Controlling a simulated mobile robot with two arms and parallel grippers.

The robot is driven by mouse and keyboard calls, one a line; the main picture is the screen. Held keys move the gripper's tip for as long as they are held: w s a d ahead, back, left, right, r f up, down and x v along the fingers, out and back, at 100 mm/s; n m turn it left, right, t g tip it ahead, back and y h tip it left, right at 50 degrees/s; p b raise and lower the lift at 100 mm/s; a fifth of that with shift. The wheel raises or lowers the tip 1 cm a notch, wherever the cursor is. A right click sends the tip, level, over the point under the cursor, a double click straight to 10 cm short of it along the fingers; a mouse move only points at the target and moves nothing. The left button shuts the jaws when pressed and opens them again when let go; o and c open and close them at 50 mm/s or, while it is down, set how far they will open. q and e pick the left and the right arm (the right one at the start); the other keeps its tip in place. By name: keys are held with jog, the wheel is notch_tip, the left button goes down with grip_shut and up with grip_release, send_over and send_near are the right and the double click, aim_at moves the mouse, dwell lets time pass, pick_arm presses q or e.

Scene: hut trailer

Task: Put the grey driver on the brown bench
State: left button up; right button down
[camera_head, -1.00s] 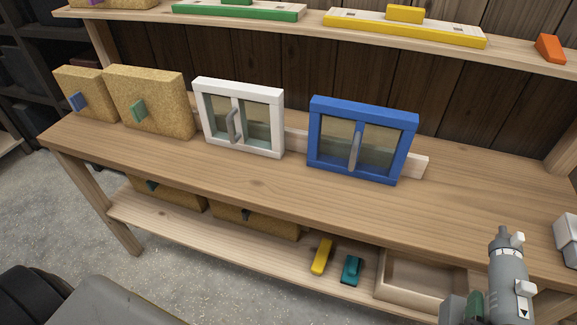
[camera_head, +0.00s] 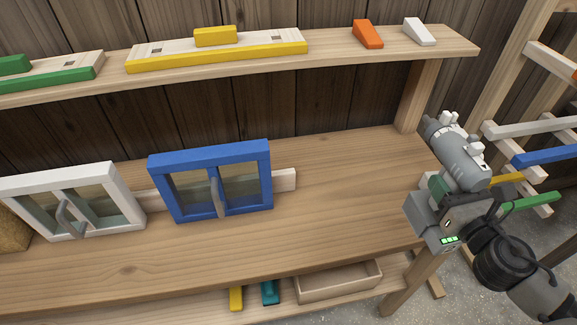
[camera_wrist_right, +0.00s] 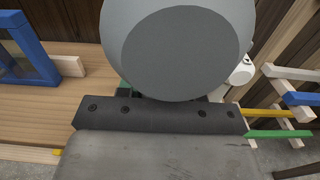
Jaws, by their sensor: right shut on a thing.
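The grey driver (camera_head: 462,160) has a thick rounded body with white parts on it and a green patch on its handle. My right gripper (camera_head: 444,197) is shut on it, and my right arm comes in from the lower right. The driver shows at the right end of the brown bench (camera_head: 340,205), overlapping its right edge in the picture; its height above the top is hard to tell. In the right wrist view the driver's round grey end (camera_wrist_right: 180,55) fills the upper middle and hides most of the grip. My left gripper is not in view.
A blue-framed window (camera_head: 208,208) and a white-framed one (camera_head: 75,232) stand on the bench's left part. The bench's right part is bare. A shelf (camera_head: 330,52) runs above. A rack with coloured bars (camera_head: 545,157) stands beyond the bench's right end.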

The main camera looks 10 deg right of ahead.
jog(key=shift+r, duration=0.1)
jog(key=shift+w, duration=0.25)
jog(key=w+a+f, duration=0.2)
jog(key=w+f, duration=0.9)
jog(key=shift+a, duration=0.35)
jog(key=shift+f, duration=0.1)
jog(key=c, duration=0.7)
grip_release()
jog(key=shift+s+f, duration=0.1)
jog(key=shift+s, duration=0.05)
